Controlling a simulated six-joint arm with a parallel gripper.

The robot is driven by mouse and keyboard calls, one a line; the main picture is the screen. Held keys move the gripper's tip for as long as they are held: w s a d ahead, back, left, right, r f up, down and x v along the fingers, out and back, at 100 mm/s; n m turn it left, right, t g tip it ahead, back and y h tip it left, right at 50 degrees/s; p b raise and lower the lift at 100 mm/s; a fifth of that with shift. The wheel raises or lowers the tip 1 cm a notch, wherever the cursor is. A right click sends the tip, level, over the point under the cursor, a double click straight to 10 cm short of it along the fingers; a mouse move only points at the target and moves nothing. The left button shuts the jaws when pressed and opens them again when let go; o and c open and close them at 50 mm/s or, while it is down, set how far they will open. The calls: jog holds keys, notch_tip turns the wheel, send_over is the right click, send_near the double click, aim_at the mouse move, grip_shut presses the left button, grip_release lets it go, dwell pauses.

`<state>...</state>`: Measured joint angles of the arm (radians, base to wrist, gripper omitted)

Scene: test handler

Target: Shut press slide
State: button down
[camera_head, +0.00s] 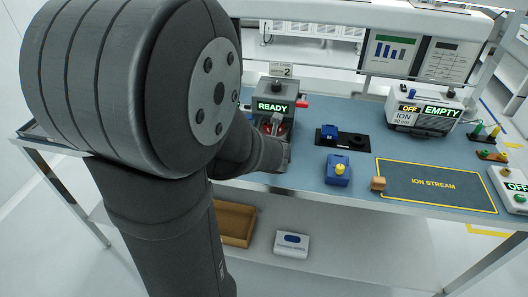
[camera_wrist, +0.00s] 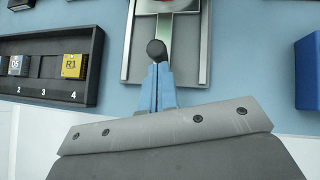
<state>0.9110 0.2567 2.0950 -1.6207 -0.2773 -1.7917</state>
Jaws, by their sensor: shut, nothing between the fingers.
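The press (camera_head: 272,106) stands at the back of the blue bench and its display reads READY. Its slide has a red round part (camera_head: 272,128), partly hidden by my arm. In the wrist view the slide's metal rails (camera_wrist: 204,45) run up the middle, with part of the red disc at the top edge. A black round knob (camera_wrist: 156,50) sits at the slide's near end. My gripper (camera_wrist: 157,68) is shut and empty, with its blue fingertips right at the near side of the knob. I cannot tell whether they touch it.
A black slotted tray (camera_wrist: 45,88) with a yellow R1 block is left of the slide. A blue block with a yellow knob (camera_head: 338,172), a black plate (camera_head: 355,140), a wooden block (camera_head: 378,184) and the ION STREAM mat (camera_head: 436,184) are to the right.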

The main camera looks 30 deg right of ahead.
jog(key=shift+w+d, duration=0.95)
jog(key=s+a, duration=0.1)
jog(key=s, duration=0.1)
jog(key=s+a, duration=0.1)
jog(key=s, duration=0.1)
jog(key=shift+a+r, duration=0.1)
jog(key=shift+a, duration=0.05)
jog(key=v, duration=0.9)
jog(key=shift+r, duration=0.2)
jog(key=shift+a+f, duration=0.1)
